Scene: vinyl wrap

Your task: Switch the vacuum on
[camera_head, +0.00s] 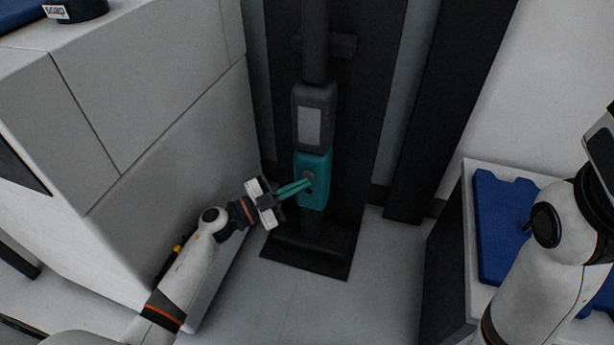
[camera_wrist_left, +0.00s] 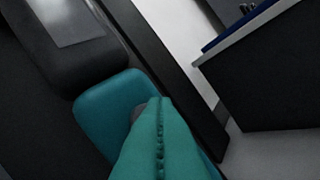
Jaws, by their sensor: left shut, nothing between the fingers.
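The vacuum stands upright against a dark panel, with a dark grey upper body (camera_head: 314,113) bearing a light label and a teal lower section (camera_head: 317,164). A round grey button (camera_head: 308,175) is on the front of the teal section. My left gripper (camera_head: 307,183) is shut and empty, its teal fingertips at the button; I cannot tell whether they touch it. In the left wrist view the shut fingers (camera_wrist_left: 160,140) cover most of the button, and the teal section (camera_wrist_left: 98,110) shows behind them.
A white cabinet (camera_head: 160,120) stands to the left of the vacuum. At the right is a low unit with a white top (camera_head: 470,215) and a blue board (camera_head: 500,220). The grey floor (camera_head: 385,290) between them is clear around the vacuum's black base (camera_head: 310,255).

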